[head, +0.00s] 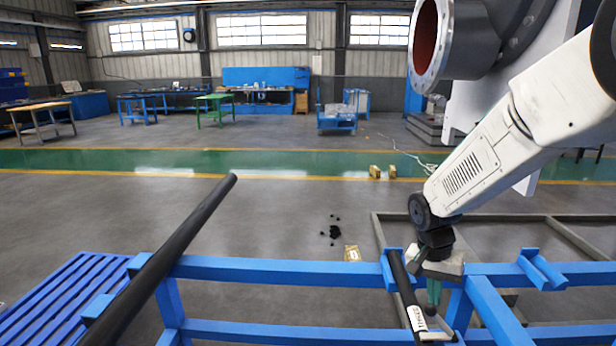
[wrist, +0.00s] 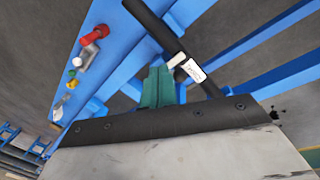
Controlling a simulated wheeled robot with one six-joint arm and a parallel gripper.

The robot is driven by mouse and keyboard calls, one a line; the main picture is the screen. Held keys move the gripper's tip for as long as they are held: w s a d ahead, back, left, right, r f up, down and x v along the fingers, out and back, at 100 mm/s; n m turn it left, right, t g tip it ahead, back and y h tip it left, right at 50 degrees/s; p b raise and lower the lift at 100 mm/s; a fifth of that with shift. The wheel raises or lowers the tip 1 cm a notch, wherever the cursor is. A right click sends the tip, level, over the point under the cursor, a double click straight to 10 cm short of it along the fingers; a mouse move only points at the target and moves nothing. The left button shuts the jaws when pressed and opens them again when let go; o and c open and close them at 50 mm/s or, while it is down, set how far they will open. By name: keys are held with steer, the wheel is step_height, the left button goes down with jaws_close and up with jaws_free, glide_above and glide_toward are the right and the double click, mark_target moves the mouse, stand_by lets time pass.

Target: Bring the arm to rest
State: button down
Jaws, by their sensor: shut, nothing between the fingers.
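My white arm reaches in from the right in the head view, bent downward. My gripper (head: 433,298) hangs over the blue rack, its green fingers pointing down. In the wrist view the green fingers (wrist: 158,84) are together, with nothing between them. A short black bar (head: 404,285) with a white label lies across the rack just left of the fingers. It also shows in the wrist view (wrist: 158,30), beyond the fingers. I cannot tell whether the fingers touch it.
The blue rack (head: 290,271) spans the front. A long black pipe (head: 170,254) slants across its left side. The flanged shell (head: 425,45), red inside, is at upper right. Small coloured items (wrist: 88,45) sit on a blue beam. Open floor (head: 270,210) lies behind the rack.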

steer(key=s+r+n, duration=0.2)
steer(key=s+r, duration=0.3)
steer(key=s, duration=0.4)
steer(key=s+a+r+n+t+y, duration=0.1)
steer(key=s+r+n, duration=0.1)
steer(key=s+r, duration=0.3)
steer(key=s+r+n+t, duration=0.1)
steer(key=s+r+n, duration=0.2)
steer(key=s, duration=0.9)
steer(key=shift+s+a+r+y, duration=0.3)
steer(key=shift+r+y, duration=0.1)
steer(key=shift+r, duration=1)
